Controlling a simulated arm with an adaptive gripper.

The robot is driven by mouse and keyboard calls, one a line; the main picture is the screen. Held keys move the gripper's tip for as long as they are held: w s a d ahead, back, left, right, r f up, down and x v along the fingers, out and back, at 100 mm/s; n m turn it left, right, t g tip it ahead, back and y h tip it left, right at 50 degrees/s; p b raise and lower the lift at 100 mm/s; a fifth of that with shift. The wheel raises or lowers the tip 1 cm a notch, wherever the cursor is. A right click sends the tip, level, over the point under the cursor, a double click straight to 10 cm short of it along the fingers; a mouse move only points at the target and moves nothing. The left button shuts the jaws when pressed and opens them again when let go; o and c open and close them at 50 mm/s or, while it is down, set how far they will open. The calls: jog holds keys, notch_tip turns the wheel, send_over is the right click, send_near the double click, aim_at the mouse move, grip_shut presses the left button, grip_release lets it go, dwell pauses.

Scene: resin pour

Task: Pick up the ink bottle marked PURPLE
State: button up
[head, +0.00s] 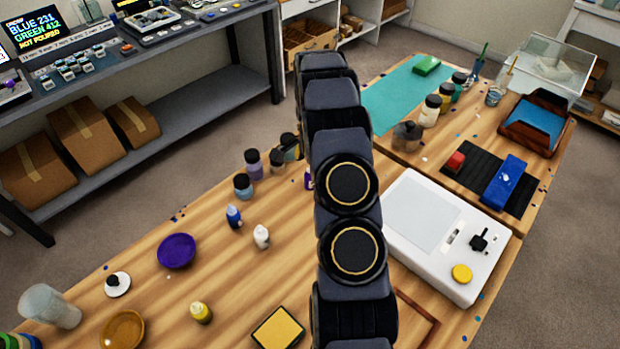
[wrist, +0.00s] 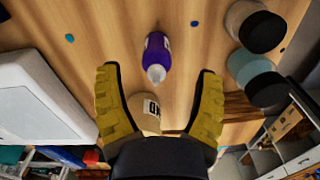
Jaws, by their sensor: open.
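A purple bottle (wrist: 157,50) with a white label and a pale nozzle lies ahead of my gripper in the wrist view; its label cannot be read. My gripper (wrist: 157,74) is open, with one yellow ribbed finger on each side of the picture and the purple bottle's nozzle end seen between the tips. Nothing is held. In the head view only a sliver of the purple bottle (head: 308,181) shows beside my arm, which hides the rest and most of the gripper.
A beige labelled jar (wrist: 145,112) shows between the fingers. Dark-lidded jars (wrist: 262,80) stand close on the right. A blue bottle (head: 233,217), white bottle (head: 261,237) and yellow bottle (head: 201,312) stand near a purple dish (head: 176,251). A white machine (head: 445,235) is right of my arm.

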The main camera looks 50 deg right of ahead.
notch_tip(320, 180, down, 6)
jog(key=shift+s+r, duration=0.15)
jog(key=shift+r, duration=0.1)
grip_shut()
